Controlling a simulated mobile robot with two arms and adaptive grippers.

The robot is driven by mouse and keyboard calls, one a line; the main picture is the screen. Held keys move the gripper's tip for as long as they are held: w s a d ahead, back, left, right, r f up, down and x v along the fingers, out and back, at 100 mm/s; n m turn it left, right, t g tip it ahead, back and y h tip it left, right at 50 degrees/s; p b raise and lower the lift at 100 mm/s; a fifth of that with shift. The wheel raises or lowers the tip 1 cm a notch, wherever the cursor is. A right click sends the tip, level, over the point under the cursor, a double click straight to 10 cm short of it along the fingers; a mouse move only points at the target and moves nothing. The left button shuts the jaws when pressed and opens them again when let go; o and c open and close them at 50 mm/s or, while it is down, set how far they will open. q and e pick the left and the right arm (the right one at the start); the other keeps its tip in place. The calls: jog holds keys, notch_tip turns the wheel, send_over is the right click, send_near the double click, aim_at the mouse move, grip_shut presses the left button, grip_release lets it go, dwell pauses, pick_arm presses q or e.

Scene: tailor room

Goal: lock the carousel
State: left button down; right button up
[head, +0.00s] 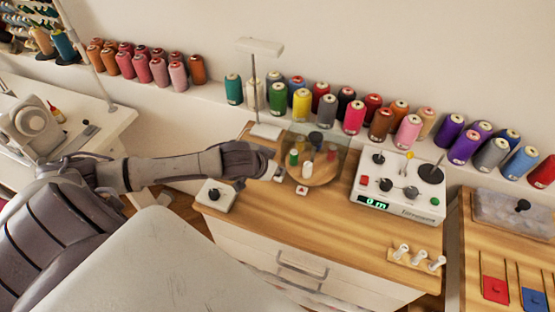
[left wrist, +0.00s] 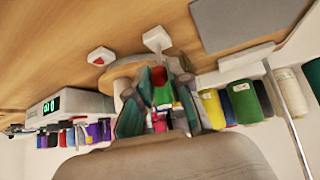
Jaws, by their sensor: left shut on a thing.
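The carousel (head: 318,177) is a round wooden disc with small green, white and red spools on it, on the wooden cabinet top. Its wooden edge also shows in the left wrist view (left wrist: 118,70). My left gripper (head: 272,166) is low at the carousel's left side. In the left wrist view my left gripper (left wrist: 160,100) is shut on a small red-topped thing (left wrist: 159,76), which I cannot identify clearly. A white block (left wrist: 157,39) lies just beyond the fingertips, by the disc's edge. My right gripper is not in view.
A small white piece with a red mark (head: 302,190) sits before the carousel. A white control box (head: 399,190) with a green display stands to the right. A white box with a black knob (head: 215,196) is at the left. Large thread spools line the back shelf.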

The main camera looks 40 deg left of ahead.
pick_arm(q)
jog(key=shift+s+d+f+t+b, duration=0.2)
jog(key=shift+s+t+b, duration=0.3)
jog(key=shift+t, duration=0.4)
jog(key=c, duration=1.1)
grip_release()
jog(key=shift+a, duration=0.1)
jog(key=shift+o, duration=0.2)
jog(key=v, duration=1.2)
jog(key=shift+d, duration=0.25)
jog(key=shift+f, duration=0.1)
